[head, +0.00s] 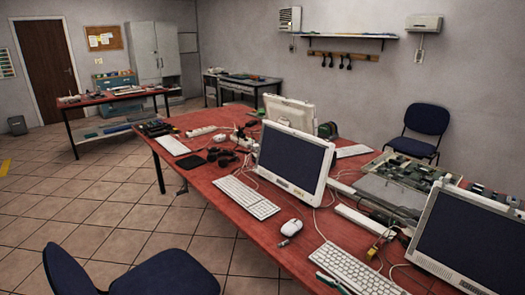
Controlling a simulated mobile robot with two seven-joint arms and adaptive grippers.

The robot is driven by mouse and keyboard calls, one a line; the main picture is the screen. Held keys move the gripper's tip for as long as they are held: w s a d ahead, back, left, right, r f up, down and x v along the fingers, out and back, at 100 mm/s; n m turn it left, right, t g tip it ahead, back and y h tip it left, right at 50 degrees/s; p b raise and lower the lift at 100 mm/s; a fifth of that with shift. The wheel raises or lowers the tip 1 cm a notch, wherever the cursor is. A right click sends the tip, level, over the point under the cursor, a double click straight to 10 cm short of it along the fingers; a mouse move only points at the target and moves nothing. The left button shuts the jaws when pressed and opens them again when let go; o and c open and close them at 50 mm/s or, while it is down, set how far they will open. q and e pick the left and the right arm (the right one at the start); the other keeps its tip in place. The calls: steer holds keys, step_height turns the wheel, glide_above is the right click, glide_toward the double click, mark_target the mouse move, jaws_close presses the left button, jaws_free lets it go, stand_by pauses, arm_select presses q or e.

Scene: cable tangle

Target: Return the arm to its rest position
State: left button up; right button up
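Neither of my arms nor grippers shows in the head view. A long red table (185,192) runs from the middle to the lower right. Thin cables lie on it around the monitors, and a tangle of dark items (222,155) sits near its left half. A white power strip (368,222) lies between the two nearer monitors. A yellow plug-like piece (373,252) lies by a cable near the right monitor.
A white monitor (292,158), a second monitor (470,240), keyboards (246,197) and a mouse (291,227) crowd the table. A blue chair (165,275) stands at the near left, another (422,133) behind the table. The tiled floor (95,200) at left is clear.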

steer(key=s+d+f+m+g+h, duration=0.1)
steer(key=s+d+f+m+h, duration=0.2)
steer(key=s+f, duration=0.5)
steer(key=s+d+f+m+h, duration=0.4)
steer(key=s+f+h, duration=0.3)
steer(key=s, duration=0.6)
step_height(320, 180, down, 2)
steer(key=shift+s+d+f+m+g+h, duration=0.25)
steer(key=shift+s+d+m+g+h, duration=0.05)
steer(key=shift+s+d+g, duration=0.15)
